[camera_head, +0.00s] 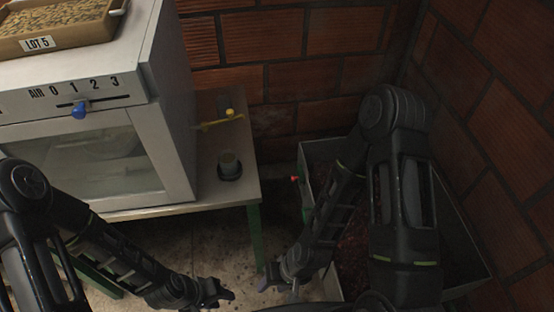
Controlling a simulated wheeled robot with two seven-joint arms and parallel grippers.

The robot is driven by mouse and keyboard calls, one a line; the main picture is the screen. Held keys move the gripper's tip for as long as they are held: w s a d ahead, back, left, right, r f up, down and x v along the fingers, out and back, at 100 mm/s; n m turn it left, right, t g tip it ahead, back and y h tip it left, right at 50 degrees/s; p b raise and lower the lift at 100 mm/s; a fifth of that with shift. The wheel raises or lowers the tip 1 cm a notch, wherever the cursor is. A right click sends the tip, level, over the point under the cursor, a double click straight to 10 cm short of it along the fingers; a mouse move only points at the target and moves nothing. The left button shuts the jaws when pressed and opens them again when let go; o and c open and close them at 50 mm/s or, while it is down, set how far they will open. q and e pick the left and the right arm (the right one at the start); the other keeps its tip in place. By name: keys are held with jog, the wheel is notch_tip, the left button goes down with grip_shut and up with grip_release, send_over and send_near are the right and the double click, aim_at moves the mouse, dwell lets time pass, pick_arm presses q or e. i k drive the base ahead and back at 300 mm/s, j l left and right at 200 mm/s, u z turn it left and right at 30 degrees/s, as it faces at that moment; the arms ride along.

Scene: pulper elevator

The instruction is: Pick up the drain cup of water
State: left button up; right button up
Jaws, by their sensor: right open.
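A small dark grey cup (229,164) stands upright on the right part of the table (240,192), on a dark round base. Whether it holds water is too dark to tell. My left gripper (226,295) is low at the bottom of the view, in front of the table and below the cup; its fingers are small and dark, so its opening is unclear. My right gripper (277,287) is open and empty, low and to the right of the left one. Both grippers are apart from the cup.
A grey cabinet machine (172,110) with a blue slider knob (80,110) stands left of the cup. A tray marked LOT 5 (60,25) is on top. A yellow valve handle (230,113) is behind the cup. A bin (318,152) of dark red material stands right, partly behind my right arm.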

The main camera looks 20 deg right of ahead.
aim_at(229, 164)
jog(key=k+z, duration=0.1)
jog(key=k, duration=0.55)
jog(key=z, duration=2.55)
jog(key=k+j, duration=0.1)
jog(key=j, duration=1)
jog(key=k+j, duration=0.15)
jog(key=j, duration=0.4)
jog(key=k+j, duration=0.1)
jog(key=j, duration=0.45)
